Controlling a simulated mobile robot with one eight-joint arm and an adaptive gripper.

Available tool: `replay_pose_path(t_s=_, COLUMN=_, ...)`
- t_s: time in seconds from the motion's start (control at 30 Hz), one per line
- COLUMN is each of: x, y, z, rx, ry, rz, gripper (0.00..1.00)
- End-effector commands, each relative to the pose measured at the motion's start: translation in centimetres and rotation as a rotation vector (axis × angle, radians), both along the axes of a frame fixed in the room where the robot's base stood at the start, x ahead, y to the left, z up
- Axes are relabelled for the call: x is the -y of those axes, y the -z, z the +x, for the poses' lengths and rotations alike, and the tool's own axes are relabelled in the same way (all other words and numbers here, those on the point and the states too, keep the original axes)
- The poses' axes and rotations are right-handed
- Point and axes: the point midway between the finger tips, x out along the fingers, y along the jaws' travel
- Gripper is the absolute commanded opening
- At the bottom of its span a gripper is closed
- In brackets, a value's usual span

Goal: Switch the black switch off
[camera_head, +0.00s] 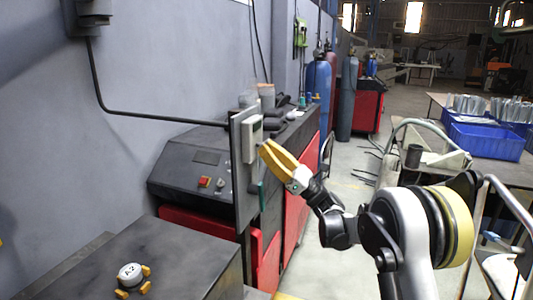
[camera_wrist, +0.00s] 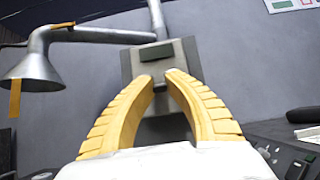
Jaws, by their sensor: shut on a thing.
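A light grey switch box (camera_head: 252,138) is fixed to an upright grey panel (camera_head: 241,205) in the head view. In the wrist view the box (camera_wrist: 187,52) is straight ahead, with a black rectangular part (camera_wrist: 157,52) on its face. My gripper (camera_head: 264,146) has yellow curved fingers and reaches the box from the right. In the wrist view my gripper (camera_wrist: 160,80) has its fingertips at the lower part of the box, closed on a small dark piece between them, which I take as the black switch (camera_wrist: 160,88). The switch is hidden in the head view.
A dark machine with red panels (camera_head: 190,180) stands behind the upright panel. A dark cabinet top (camera_head: 185,255) with a round A2 part (camera_head: 130,275) is at front left. A blue bin (camera_head: 490,142) is on the right table. A grey funnel-shaped fixture (camera_wrist: 35,65) is left in the wrist view.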

Motion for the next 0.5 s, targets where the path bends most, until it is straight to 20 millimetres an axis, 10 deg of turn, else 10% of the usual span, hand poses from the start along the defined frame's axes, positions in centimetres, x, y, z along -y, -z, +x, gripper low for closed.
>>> replay_pose_path(t_s=0.5, x=-0.04, y=0.03, z=0.04, rx=0.011, ry=-0.001, rz=0.032, gripper=0.00)
